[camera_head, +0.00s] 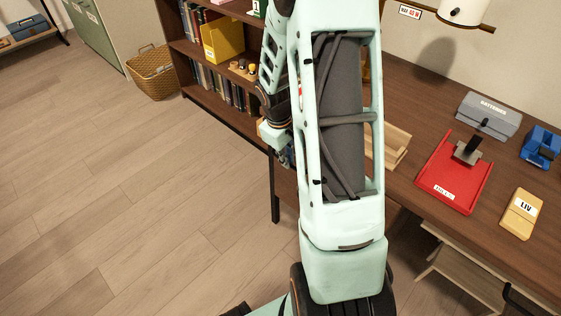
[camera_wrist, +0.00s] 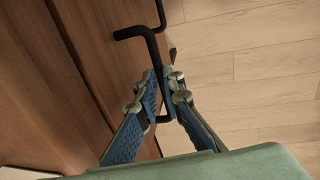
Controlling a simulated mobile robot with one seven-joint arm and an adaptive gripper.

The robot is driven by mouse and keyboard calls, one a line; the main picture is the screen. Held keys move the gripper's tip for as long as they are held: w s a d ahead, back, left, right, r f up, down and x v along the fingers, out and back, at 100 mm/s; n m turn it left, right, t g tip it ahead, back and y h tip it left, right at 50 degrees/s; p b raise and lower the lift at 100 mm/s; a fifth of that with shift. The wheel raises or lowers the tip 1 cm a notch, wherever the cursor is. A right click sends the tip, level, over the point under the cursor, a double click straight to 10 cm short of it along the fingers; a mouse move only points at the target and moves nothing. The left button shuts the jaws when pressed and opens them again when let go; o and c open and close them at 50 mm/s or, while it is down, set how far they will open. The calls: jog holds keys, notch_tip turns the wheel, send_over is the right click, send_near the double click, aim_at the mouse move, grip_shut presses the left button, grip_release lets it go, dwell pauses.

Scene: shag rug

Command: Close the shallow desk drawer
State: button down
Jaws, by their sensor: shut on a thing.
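In the wrist view, my gripper (camera_wrist: 167,92) is shut on a black bar handle (camera_wrist: 151,45), with a blue-padded finger on each side of the bar. The handle is fixed to a brown wooden front (camera_wrist: 105,50), which fills the left of that view and looks like the drawer front. In the head view, the brown desk (camera_head: 405,88) runs along the right. My arm crosses the middle of that view and hides most of the gripper and the handle. How far the drawer stands open cannot be told.
On the desk are a red tray (camera_head: 445,192), a yellow box marked LIV (camera_head: 521,214), a grey BATTERIES case (camera_head: 489,113) and a blue object (camera_head: 541,147). A bookshelf (camera_head: 181,51) and wicker basket (camera_head: 153,75) stand behind. The wooden floor at left is clear.

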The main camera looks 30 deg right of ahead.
jog(key=shift+w+d, duration=0.2)
jog(key=shift+d, duration=0.3)
jog(key=shift+r, duration=0.1)
jog(key=c, duration=2)
grip_release()
jog(key=shift+d, duration=0.1)
jog(key=shift+c, duration=0.2)
notch_tip(320, 180, up, 12)
jog(key=a, duration=0.2)
jog(key=shift+s, duration=0.45)
jog(key=shift+w+a, duration=0.1)
jog(key=shift+a, duration=0.05)
